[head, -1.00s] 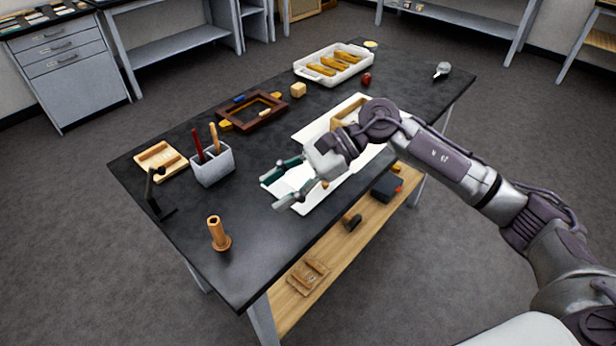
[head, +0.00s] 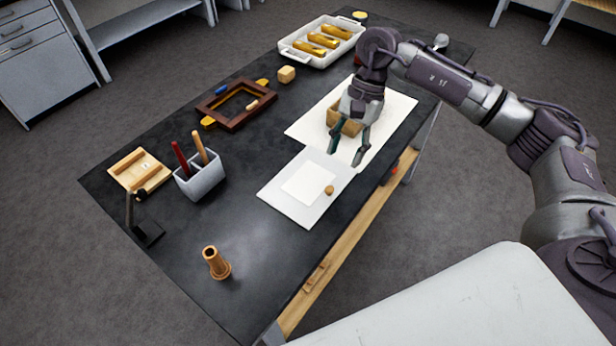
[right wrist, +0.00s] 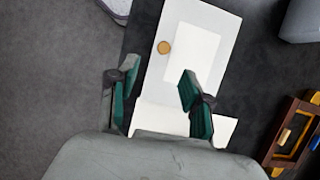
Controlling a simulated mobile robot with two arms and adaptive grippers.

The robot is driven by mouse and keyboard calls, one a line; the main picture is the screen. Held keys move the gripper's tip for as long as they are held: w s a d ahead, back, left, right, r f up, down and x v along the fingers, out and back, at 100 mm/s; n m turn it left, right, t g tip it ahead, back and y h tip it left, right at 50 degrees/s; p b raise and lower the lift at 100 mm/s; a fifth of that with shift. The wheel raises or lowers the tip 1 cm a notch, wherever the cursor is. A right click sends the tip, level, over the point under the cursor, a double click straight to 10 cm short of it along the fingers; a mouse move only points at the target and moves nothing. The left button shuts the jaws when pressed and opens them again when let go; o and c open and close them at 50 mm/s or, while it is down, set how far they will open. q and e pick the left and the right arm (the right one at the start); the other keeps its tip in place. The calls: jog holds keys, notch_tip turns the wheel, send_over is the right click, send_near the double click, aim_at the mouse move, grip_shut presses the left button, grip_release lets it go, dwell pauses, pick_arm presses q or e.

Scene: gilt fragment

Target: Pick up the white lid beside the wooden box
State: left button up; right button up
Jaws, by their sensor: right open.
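The white lid (head: 275,193) looks like a flat pale panel with a brighter white rectangle (head: 308,183) on it and a small round wooden knob (head: 329,190) near its right side. It lies on the black table, also seen in the right wrist view (right wrist: 222,17). The wooden box (head: 337,122) sits behind it on a white sheet (head: 398,104), partly hidden by my gripper. My right gripper (head: 346,153) is open and empty, fingers pointing down in front of the box, short of the knob. The right wrist view shows its two green fingers (right wrist: 157,88) apart.
A white tray (head: 290,53) with yellow pieces stands at the back. A dark wooden frame (head: 215,115), a wooden cube (head: 286,74), a grey holder (head: 200,180) with two sticks and a wooden peg (head: 216,262) stand leftward. The table between holder and lid is clear.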

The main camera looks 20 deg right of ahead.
aim_at(329, 189)
jog(key=x, duration=0.3)
jog(key=shift+w, duration=0.1)
jog(key=a+f+p, duration=0.1)
jog(key=f+p, duration=0.1)
jog(key=shift+s+a+f, duration=0.25)
jog(key=shift+s+a, duration=0.1)
jog(key=shift+s, duration=0.05)
jog(key=shift+p+x, duration=0.55)
jog(key=shift+x, duration=0.65)
jog(key=shift+a+f, duration=0.15)
jog(key=shift+f, duration=0.25)
jog(key=shift+c, duration=0.3)
pick_arm(q)
notch_tip(329, 189, up, 3)
jog(key=shift+r, duration=0.2)
pick_arm(e)
grip_shut()
